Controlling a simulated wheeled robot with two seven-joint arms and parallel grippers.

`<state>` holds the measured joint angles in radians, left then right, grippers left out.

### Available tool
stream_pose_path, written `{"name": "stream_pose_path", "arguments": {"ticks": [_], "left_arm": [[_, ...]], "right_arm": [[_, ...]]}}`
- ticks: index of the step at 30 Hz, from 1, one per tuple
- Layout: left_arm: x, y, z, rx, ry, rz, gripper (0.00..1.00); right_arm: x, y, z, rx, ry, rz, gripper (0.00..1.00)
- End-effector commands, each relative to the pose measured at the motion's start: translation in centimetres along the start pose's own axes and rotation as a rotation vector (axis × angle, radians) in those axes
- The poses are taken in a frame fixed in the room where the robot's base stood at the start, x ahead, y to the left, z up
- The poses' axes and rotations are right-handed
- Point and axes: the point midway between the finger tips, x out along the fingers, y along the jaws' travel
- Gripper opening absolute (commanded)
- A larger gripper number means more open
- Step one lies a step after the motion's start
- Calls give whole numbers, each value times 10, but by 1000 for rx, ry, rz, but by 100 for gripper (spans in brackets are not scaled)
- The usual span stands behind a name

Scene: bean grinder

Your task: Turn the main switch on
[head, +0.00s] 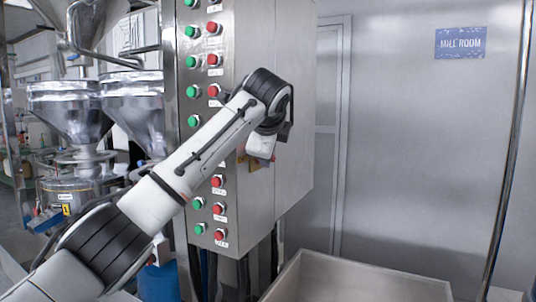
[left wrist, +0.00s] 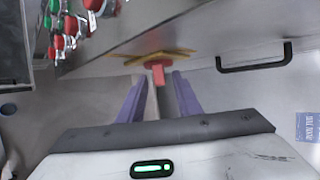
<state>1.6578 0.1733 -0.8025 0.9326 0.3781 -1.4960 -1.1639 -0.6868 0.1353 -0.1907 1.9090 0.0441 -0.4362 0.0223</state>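The main switch has a red handle (left wrist: 157,73) on a yellow plate (left wrist: 152,57), seen in the left wrist view on the side of the steel cabinet. A bit of the yellow plate (head: 254,164) shows in the head view; the red handle is hidden there behind my left wrist and gripper. My left gripper (left wrist: 159,80) has its purple fingers apart, pointing at the switch. The red handle shows between the fingertips; I cannot tell whether they touch it. In the head view my left gripper (head: 261,150) is at the cabinet's side face. My right gripper is not in view.
The steel cabinet (head: 295,60) carries rows of green and red buttons (head: 213,58) on its front. A black door handle (left wrist: 254,57) sticks out right of the switch. An open bin (head: 350,277) stands below. Steel hoppers (head: 65,105) stand at the left.

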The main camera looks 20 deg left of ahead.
Motion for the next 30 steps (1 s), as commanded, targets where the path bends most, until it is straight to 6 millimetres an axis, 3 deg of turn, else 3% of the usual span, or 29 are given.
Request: {"name": "stream_pose_path", "arguments": {"ticks": [9, 15, 26, 30], "left_arm": [[-61, 1, -1, -1, 2, -6, 31], [-87, 1, 0, 0, 1, -2, 31], [-93, 0, 0, 0, 0, 0, 31], [-82, 8, -7, -6, 14, 6, 31]], "right_arm": [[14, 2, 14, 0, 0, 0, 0], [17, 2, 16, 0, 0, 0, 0], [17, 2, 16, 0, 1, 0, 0], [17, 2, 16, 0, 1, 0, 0]]}}
